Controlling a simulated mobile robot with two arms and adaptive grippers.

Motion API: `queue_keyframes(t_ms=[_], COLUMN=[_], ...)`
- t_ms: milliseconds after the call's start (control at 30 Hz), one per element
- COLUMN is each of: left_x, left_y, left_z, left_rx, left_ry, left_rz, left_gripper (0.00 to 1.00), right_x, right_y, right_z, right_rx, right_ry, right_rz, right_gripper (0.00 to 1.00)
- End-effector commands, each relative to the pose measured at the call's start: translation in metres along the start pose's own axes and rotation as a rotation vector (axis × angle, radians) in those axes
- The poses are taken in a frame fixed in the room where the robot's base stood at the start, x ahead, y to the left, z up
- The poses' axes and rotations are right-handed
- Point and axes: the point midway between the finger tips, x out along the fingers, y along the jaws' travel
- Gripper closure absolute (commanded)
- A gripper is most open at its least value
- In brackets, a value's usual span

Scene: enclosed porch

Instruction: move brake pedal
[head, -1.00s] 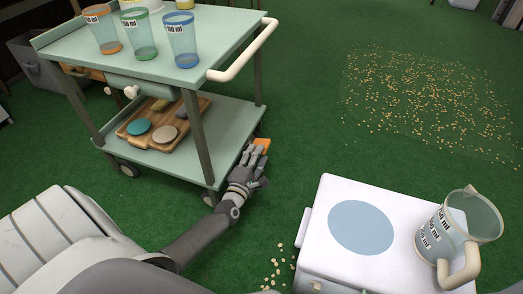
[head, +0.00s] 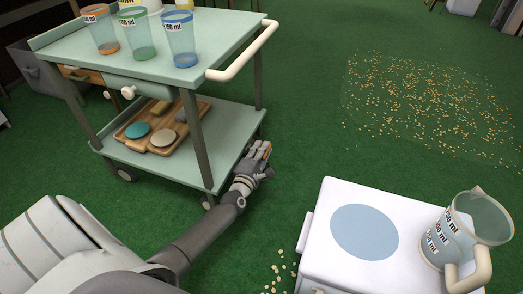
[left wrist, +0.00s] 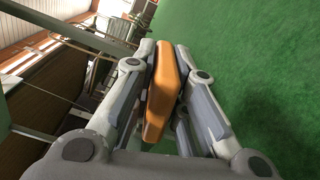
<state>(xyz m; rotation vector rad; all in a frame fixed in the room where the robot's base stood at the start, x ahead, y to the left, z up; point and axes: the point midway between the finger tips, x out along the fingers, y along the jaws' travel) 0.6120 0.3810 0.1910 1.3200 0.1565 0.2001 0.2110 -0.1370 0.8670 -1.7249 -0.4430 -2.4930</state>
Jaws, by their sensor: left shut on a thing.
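The brake pedal (left wrist: 163,85) is an orange block low at the right end of the green cart. My left gripper (head: 259,152) is beside the cart's lower shelf, shut on the pedal. In the left wrist view the pedal sits between the two fingers of the left gripper (left wrist: 165,80), touching both. In the head view the fingers cover most of the pedal. My right gripper is in neither view.
The green cart (head: 237,127) carries several measuring cups on top and a wooden board (head: 183,137) with discs below. A white box (head: 320,235) with a blue circle and a clear jug (head: 470,225) stands at the right. Scattered grains (head: 430,100) lie on the green floor.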

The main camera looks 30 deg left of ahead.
Motion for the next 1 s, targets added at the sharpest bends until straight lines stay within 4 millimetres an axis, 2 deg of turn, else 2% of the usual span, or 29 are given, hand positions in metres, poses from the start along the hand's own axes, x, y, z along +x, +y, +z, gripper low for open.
queue_keyframes(t_ms=[467, 1000], left_x=[0.0, 0.0], left_y=[-0.007, -0.047], left_z=[0.0, -0.009], left_rx=[0.042, 0.377], left_ry=[0.0, 0.0], left_rz=[-0.002, -0.002], left_gripper=[1.0, 1.0], right_x=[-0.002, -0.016], right_y=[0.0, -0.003], right_z=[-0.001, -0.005], right_rx=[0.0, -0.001], right_ry=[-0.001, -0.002], right_rz=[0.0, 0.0], right_gripper=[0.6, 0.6])
